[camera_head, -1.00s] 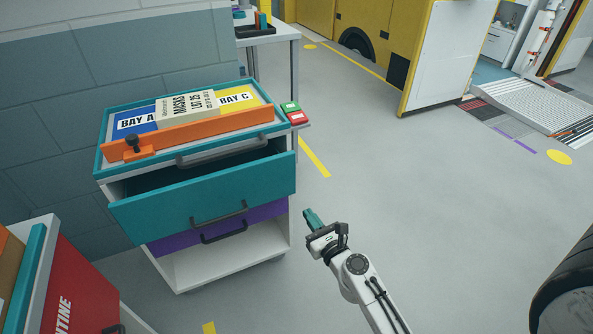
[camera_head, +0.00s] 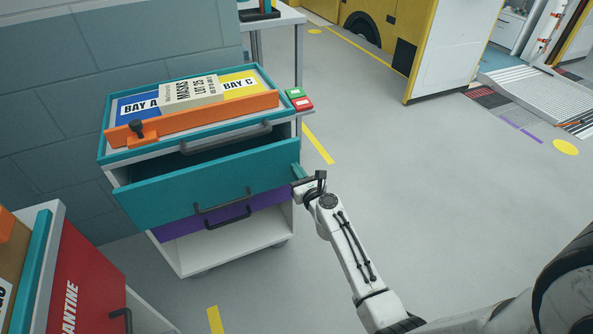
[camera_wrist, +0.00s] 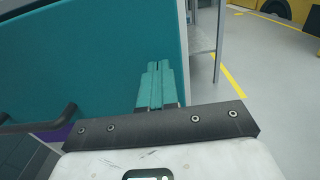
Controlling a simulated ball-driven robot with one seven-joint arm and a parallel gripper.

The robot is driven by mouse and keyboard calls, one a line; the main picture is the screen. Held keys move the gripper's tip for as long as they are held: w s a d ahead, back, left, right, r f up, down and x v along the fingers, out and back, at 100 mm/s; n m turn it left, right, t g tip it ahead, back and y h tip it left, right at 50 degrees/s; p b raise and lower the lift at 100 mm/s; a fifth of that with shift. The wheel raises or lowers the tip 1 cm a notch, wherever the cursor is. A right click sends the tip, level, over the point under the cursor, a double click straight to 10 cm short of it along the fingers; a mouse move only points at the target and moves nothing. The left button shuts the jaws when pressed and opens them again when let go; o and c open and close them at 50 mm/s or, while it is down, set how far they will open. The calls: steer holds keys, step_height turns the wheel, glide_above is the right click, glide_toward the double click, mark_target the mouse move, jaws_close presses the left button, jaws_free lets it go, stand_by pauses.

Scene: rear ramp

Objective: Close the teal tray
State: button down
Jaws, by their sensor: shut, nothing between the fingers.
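The teal tray (camera_head: 165,195) is a drawer with a dark bar handle, pulled out of the cart below its top. Its dark inside shows behind the front panel. In the wrist view the teal front (camera_wrist: 90,60) fills the left and middle. My gripper (camera_head: 297,172) is shut and empty at the right end of the teal front. In the wrist view its teal fingertips (camera_wrist: 157,80) lie together before the right part of the panel. I cannot tell whether they touch it.
A purple drawer (camera_head: 268,199) sits below the teal one, over an open white shelf (camera_head: 225,248). The cart top holds an orange bar (camera_head: 205,117) and bay labels. The floor to the right is clear.

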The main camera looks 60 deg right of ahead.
steer(key=shift+w+d, duration=0.15)
steer(key=shift+w, duration=0.1)
steer(key=b+x, duration=0.2)
steer(key=x, duration=0.6)
steer(key=shift+w+r, duration=0.2)
stand_by(0.3)
